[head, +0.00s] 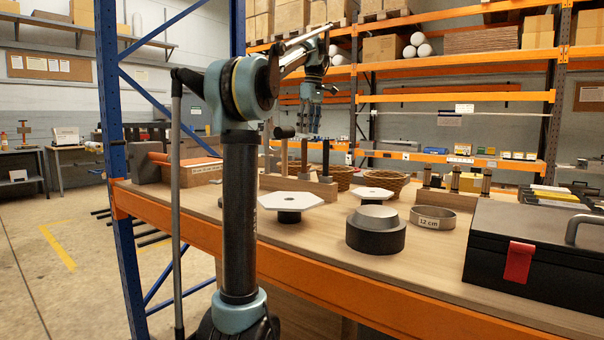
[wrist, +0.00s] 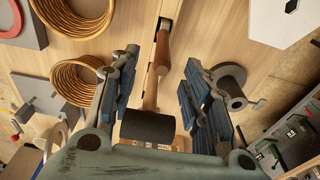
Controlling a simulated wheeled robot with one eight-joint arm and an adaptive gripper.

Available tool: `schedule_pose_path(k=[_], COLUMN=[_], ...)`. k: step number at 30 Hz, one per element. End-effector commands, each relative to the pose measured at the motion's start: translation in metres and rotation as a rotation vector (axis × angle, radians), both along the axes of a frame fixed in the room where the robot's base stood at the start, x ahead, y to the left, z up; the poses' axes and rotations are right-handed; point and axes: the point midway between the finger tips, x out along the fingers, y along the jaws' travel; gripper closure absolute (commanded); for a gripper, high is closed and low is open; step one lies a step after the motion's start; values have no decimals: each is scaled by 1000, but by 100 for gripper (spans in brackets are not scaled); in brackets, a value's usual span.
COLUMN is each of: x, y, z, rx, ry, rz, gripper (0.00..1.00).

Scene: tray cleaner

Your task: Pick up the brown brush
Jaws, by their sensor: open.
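In the wrist view, the brown brush (wrist: 158,62) shows as a brown wooden handle with a dark cylindrical end (wrist: 148,127) nearest the camera. It stands in a slot of a pale wooden rack (wrist: 149,28). My gripper (wrist: 160,68) is open, with one blue-grey finger on each side of the brush and visible gaps between. In the head view my gripper (head: 318,94) hangs above the rack (head: 322,189). Several dark and brown upright tools (head: 304,156) stand there; I cannot tell which is the brush.
White hexagonal plates (head: 290,199) and a dark round block (head: 375,232) are in front of the rack. Coiled baskets (head: 386,184) lie behind it. A ring labelled 12 cm (head: 432,219) and a black toolbox (head: 545,268) are to the right. An orange shelf edge (head: 330,278) borders the front.

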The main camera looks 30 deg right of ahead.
Motion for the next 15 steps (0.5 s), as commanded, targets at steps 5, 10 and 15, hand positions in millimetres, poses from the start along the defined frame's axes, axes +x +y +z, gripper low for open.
schedule_pose_path(k=[5, 10, 15], x=[4, 7, 8], y=[3, 4, 4], z=[-29, -52, -62], rx=[0, 0, 0], ry=[0, 0, 0], rz=[2, 1, 1], gripper=[57, 57, 57])
